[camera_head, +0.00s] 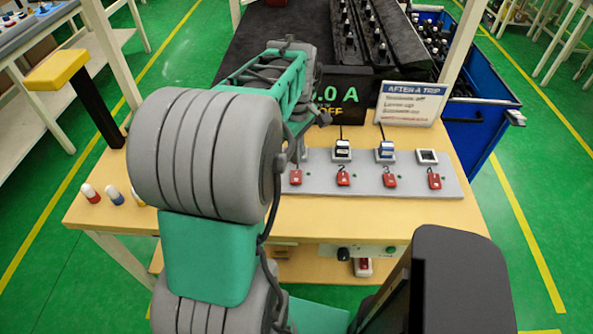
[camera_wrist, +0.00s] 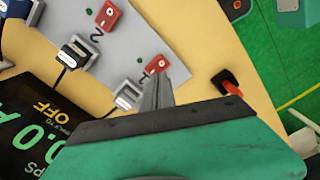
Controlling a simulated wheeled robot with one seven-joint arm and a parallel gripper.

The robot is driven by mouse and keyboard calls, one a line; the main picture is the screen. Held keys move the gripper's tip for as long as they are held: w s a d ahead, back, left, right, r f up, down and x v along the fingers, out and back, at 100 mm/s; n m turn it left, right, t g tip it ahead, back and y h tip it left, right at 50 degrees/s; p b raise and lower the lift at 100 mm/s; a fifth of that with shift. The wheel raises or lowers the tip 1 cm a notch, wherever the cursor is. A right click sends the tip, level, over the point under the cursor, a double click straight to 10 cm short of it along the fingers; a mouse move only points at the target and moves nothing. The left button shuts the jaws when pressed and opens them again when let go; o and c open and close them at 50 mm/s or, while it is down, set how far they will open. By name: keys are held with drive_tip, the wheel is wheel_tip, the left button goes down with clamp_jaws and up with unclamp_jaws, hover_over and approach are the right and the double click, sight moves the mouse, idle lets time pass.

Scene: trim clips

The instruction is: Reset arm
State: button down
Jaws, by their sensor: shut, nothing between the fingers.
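My arm reaches forward over the table (camera_head: 400,212) in the head view and hides the left part of the grey switch panel (camera_head: 450,187). My gripper cannot be made out there. In the wrist view my gripper (camera_wrist: 159,82) is shut and empty. Its fingertips appear beside a red switch (camera_wrist: 157,65) on the panel; I cannot tell whether they touch it. A socket with a plug (camera_wrist: 127,95) is just left of the fingers. Another plugged socket (camera_wrist: 77,52) and a red switch (camera_wrist: 112,16) lie farther up and left.
A dark display (camera_wrist: 40,120) reads "OFF". A sign (camera_head: 409,104) stands at the back of the table. A black and red object (camera_wrist: 227,82) is right of the fingers. Several small coloured pieces (camera_head: 114,195) stand front left. A blue cart (camera_head: 487,125) is beyond the right side.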

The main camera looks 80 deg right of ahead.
idle(0.3)
drive_tip(key=w+a+r+n+t+h, duration=0.1)
drive_tip(key=w+a, duration=0.6)
drive_tip(key=w, duration=0.3)
drive_tip(key=w+a+r+n, duration=0.1)
drive_tip(key=w+a, duration=0.6)
drive_tip(key=w, duration=0.4)
drive_tip(key=w+a+t, duration=0.1)
drive_tip(key=w+a, duration=0.1)
drive_tip(key=a, duration=1.1)
drive_tip(key=w+a+n+t+y, duration=0.1)
drive_tip(key=w+a, duration=0.1)
drive_tip(key=a, duration=1.2)
drive_tip(key=shift+w+a+f+n+t, duration=0.2)
drive_tip(key=shift+w+f+n+t, duration=0.05)
drive_tip(key=shift+f+n+t, duration=0.1)
